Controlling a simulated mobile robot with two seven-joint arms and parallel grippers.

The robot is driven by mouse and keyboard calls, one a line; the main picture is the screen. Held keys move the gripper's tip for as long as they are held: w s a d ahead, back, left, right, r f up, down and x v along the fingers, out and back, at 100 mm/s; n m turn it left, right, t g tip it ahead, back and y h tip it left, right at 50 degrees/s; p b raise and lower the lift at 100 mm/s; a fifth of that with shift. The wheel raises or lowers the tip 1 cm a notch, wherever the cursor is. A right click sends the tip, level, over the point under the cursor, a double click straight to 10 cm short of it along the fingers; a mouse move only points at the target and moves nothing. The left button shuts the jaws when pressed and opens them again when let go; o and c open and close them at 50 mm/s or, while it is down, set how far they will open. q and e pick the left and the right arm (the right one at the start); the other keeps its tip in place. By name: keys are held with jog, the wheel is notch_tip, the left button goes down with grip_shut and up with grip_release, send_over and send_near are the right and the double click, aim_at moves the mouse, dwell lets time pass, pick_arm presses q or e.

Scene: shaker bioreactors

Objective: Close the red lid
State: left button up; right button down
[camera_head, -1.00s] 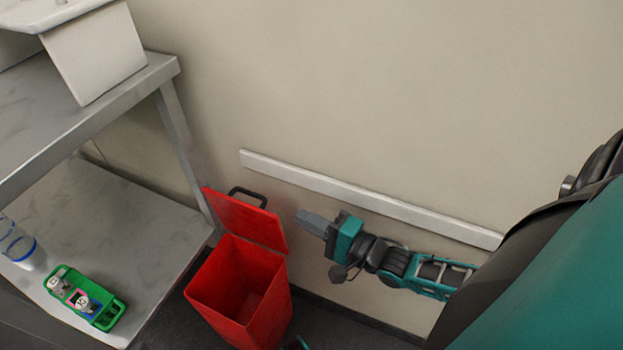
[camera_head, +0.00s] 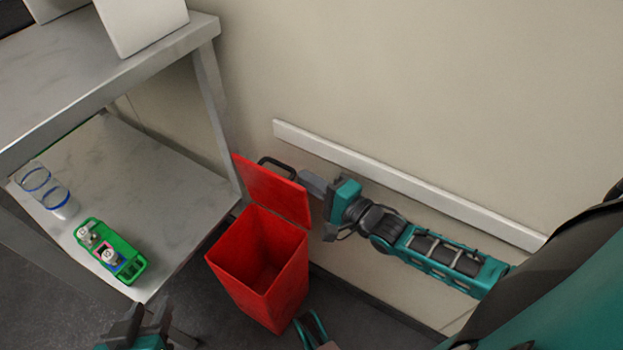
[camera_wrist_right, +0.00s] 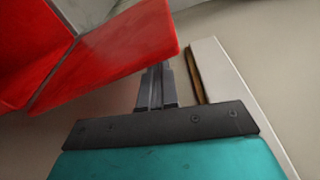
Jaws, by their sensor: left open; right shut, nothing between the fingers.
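The bin's inside looks empty. My right gripper (camera_head: 308,180) is shut and empty, with its tips by the upper right part of the lid, near the handle. In the right wrist view, the lid (camera_wrist_right: 120,60) fills the upper left and partly covers the shut fingers (camera_wrist_right: 156,85); contact cannot be told. My left gripper (camera_head: 146,318) is open and empty at the bottom, left of the bin.
A metal table (camera_head: 100,100) stands at the left, its lower shelf (camera_head: 150,175) holding a green rack (camera_head: 110,252) and clear, blue-rimmed vessels (camera_head: 48,192). A white rail (camera_head: 400,185) runs along the wall behind my right arm. Some floor is clear left of the bin.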

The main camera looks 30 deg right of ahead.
jog(key=shift+s+a, duration=0.2)
jog(key=shift+a, duration=0.15)
